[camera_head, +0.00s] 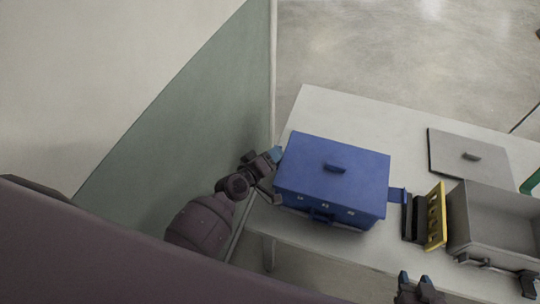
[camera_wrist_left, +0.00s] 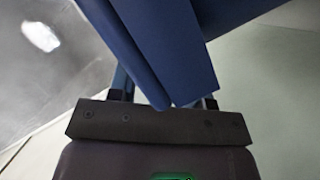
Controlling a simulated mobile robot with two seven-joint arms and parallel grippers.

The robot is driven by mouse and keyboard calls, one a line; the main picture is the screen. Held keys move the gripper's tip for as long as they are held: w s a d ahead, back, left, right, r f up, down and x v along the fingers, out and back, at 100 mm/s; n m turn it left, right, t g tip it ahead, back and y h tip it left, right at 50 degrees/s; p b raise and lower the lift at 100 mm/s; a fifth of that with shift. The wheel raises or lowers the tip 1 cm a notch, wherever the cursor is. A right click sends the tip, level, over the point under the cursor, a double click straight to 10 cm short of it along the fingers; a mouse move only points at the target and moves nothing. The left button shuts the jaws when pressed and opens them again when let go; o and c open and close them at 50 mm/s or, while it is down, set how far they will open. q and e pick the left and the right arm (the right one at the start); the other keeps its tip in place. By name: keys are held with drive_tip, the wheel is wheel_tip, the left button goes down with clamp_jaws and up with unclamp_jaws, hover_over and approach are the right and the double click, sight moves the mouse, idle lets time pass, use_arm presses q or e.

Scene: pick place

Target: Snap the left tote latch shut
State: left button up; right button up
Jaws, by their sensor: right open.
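The blue tote (camera_head: 330,176) stands on the table with its lid on. A blue latch flap (camera_head: 397,195) sticks out from its right side. In the head view I cannot make out the left latch; my left gripper (camera_head: 277,154) is at the tote's left side, near the lid edge. In the left wrist view, blue tote surfaces (camera_wrist_left: 170,40) fill the space in front of and between the fingers (camera_wrist_left: 165,95). The fingers stand apart, but whether they grip anything is unclear. My right gripper (camera_head: 416,284) is open, at the bottom edge of the head view.
Right of the tote are a black item (camera_head: 413,217), a yellow slotted piece (camera_head: 435,217) and an open grey tote (camera_head: 492,212). A grey lid (camera_head: 468,156) lies behind them. The white table (camera_head: 345,112) is clear behind the blue tote. A green partition (camera_head: 200,120) stands to the left.

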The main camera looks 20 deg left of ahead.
use_arm(q)
clamp_jaws()
drive_tip(key=shift+d, duration=0.15)
drive_tip(key=shift+d+r+m+y, duration=0.25)
drive_tip(key=shift+d+m+y, duration=0.5)
drive_tip(key=shift+m, duration=0.45)
drive_tip(key=shift+d, duration=0.1)
drive_tip(key=shift+o, duration=0.6)
unclamp_jaws()
drive_tip(key=shift+s, duration=0.15)
